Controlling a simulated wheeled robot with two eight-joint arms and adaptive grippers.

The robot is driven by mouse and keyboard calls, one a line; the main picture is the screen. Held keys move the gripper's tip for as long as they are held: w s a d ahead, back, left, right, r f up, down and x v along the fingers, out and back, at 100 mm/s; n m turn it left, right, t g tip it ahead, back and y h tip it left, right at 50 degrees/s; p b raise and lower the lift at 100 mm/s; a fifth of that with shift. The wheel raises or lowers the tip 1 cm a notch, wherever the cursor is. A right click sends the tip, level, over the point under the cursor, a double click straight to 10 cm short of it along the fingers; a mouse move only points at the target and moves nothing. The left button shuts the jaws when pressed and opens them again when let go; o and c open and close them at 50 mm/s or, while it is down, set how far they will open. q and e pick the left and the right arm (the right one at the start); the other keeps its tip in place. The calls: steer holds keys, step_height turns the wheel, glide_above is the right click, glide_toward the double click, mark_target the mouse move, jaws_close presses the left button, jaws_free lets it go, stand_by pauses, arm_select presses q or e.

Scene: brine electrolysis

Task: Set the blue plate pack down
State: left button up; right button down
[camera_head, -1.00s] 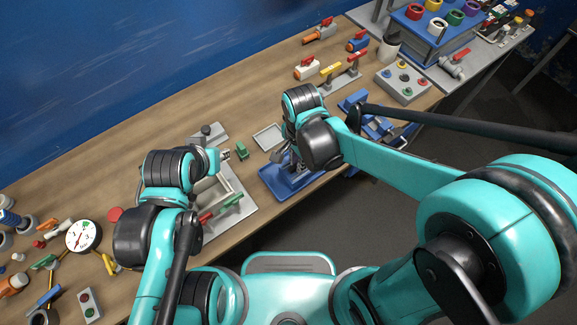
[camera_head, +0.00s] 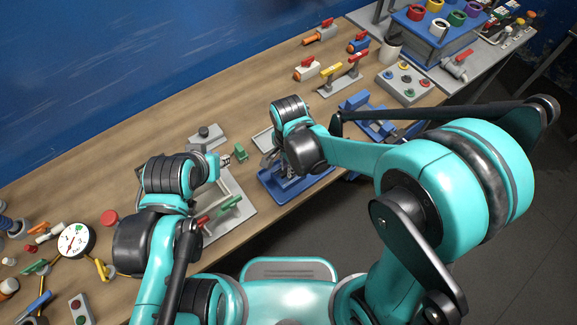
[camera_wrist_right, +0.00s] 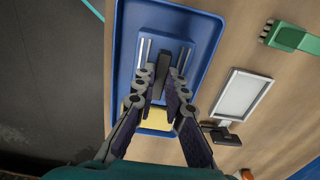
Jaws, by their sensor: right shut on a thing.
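The blue plate pack (camera_wrist_right: 184,52) has pale metal strips and a dark upright grip piece. In the right wrist view it is over the blue tray (camera_wrist_right: 122,40); I cannot tell whether it touches the tray floor. My right gripper (camera_wrist_right: 162,88) is shut on the pack's dark grip piece. In the head view the blue tray (camera_head: 318,181) lies at the front edge of the bench under my right gripper (camera_head: 271,160), and the arm hides part of it. My left gripper (camera_head: 226,159) is beside a small green block (camera_head: 241,153); its jaws are too small to read.
A yellow block (camera_wrist_right: 155,120) shows in the tray, partly behind the fingers. A pale shallow tray (camera_wrist_right: 240,95) lies beside the blue tray. A blue fixture (camera_head: 362,112) stands to the right, a grey button box (camera_head: 404,86) beyond it.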

steer(key=c, duration=1.6)
jaws_free()
steer(key=shift+r, duration=0.1)
steer(key=shift+r+p, duration=0.3)
steer(key=shift+p, duration=0.1)
step_height(320, 180, up, 12)
steer(key=p, duration=0.3)
steer(key=shift+f, duration=0.15)
steer(key=s+d+r+n+t, duration=0.1)
steer(key=d+n+t, duration=0.1)
steer(key=d, duration=0.4)
steer(key=s+d+r+n+t, duration=0.2)
steer(key=d+n, duration=0.3)
steer(key=d, duration=0.1)
steer(key=s+d+r+n+t, duration=0.2)
steer(key=d+n+t, duration=0.1)
steer(key=d, duration=0.3)
steer(key=shift+s+n, duration=0.1)
steer(key=shift+n, duration=0.3)
steer(key=shift+a, duration=0.1)
